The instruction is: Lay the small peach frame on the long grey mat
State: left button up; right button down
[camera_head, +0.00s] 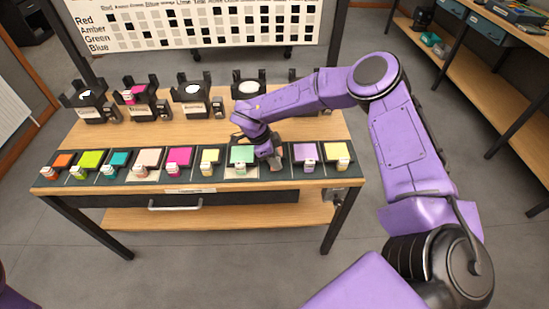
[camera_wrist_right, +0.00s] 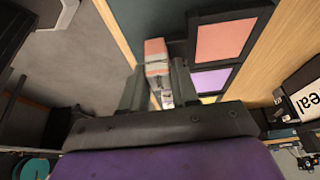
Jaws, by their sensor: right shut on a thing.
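My right gripper (camera_head: 268,158) is low over the right part of the front row of coloured frames, between a mint one and a purple one. In the right wrist view its fingers (camera_wrist_right: 158,88) are closed on a small salmon-peach block with a pale lower part (camera_wrist_right: 156,52). A dark-edged salmon-peach frame (camera_wrist_right: 225,42) lies beside that block; I cannot tell whether they are joined. In the head view the arm mostly hides this spot. A long dark grey-green strip (camera_head: 294,177) runs under the row; I cannot tell if it is the mat. My left gripper is out of view.
Frames with small tagged blocks stand close on both sides: mint (camera_head: 242,154), purple (camera_head: 306,152) and yellow (camera_head: 337,151). Several black holders (camera_head: 192,96) line the back of the wooden table (camera_head: 170,130). Bare wood lies between the rows.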

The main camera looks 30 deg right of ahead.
jog(key=shift+f+b, duration=0.4)
jog(key=shift+f, duration=0.3)
jog(key=c, duration=0.8)
grip_release()
jog(key=shift+r, duration=0.1)
jog(key=p+v, duration=0.2)
jog(key=v, duration=0.3)
jog(key=s+d+p+v, duration=0.1)
jog(key=p+v, duration=0.1)
jog(key=v, duration=0.4)
jog(key=d+r+p+v, duration=0.1)
jog(key=p+v, duration=0.1)
jog(key=v, duration=0.4)
jog(key=shift+s, duration=0.3)
